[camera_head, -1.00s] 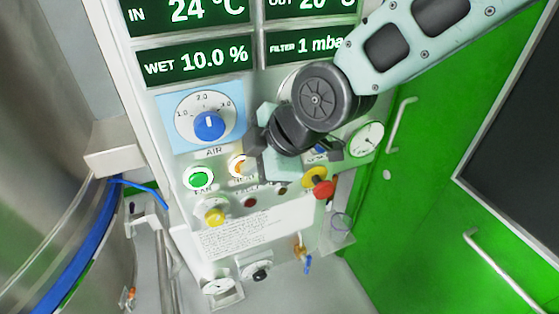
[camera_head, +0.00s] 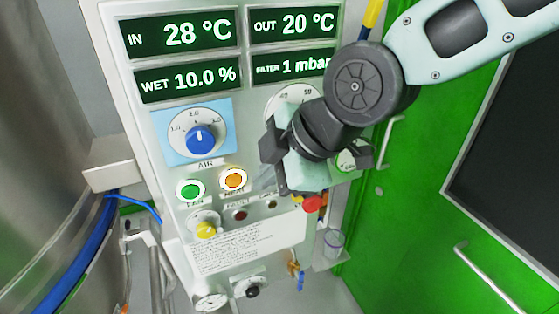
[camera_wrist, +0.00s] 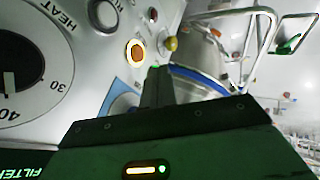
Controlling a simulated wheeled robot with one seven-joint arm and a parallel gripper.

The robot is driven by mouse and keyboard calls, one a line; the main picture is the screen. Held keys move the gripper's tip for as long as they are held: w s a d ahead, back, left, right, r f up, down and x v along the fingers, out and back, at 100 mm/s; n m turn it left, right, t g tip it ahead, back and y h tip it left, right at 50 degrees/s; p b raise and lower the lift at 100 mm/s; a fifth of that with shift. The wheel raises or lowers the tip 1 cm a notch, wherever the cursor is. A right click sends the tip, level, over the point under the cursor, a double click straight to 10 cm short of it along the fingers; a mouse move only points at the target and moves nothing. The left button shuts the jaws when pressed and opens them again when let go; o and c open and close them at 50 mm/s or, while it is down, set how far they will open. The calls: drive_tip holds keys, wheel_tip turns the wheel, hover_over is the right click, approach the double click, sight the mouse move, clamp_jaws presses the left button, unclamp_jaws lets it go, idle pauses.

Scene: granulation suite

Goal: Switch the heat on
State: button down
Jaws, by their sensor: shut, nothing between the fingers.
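The heat button (camera_head: 233,180) glows orange inside a white ring on the panel, right of the green-lit fan button (camera_head: 190,189). Its small label is hard to read. The glowing heat button also shows in the wrist view (camera_wrist: 135,53), with nothing over its face. My gripper (camera_head: 266,180) is shut and empty, just right of the heat button in the head view and apart from it. My fingers also show in the wrist view (camera_wrist: 156,85). The heat dial (camera_wrist: 30,60) is at the left there; my gripper partly hides it in the head view.
The displays (camera_head: 185,35) read IN 28 °C, OUT 20 °C and WET 10.0 %. The blue air knob (camera_head: 200,140) is above the buttons. A yellow knob (camera_head: 206,230) and a red button (camera_head: 314,203) are lower. A steel vessel (camera_head: 45,150) stands left.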

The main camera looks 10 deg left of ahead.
drive_tip(key=shift+p+v, duration=0.55)
drive_tip(key=shift+v, duration=1.3)
drive_tip(key=s+d+f+m+h+b, duration=0.2)
drive_tip(key=s+d+f+m, duration=0.1)
drive_tip(key=d+f+m, duration=0.1)
drive_tip(key=s+d+f+m+g+h+b, duration=0.1)
drive_tip(key=s+d+f+m+h+b, duration=0.1)
drive_tip(key=d, duration=0.7)
drive_tip(key=s+d+f+m+g+h+b, duration=0.1)
drive_tip(key=s+d+f+m+h+b, duration=0.1)
drive_tip(key=s+d+f+m+b, duration=0.2)
wheel_tip(320, 180, down, 4)
drive_tip(key=s+d+m, duration=0.2)
drive_tip(key=m, duration=0.3)
drive_tip(key=shift+d+f, duration=0.25)
drive_tip(key=shift+d, duration=0.05)
drive_tip(key=shift+s, duration=0.1)
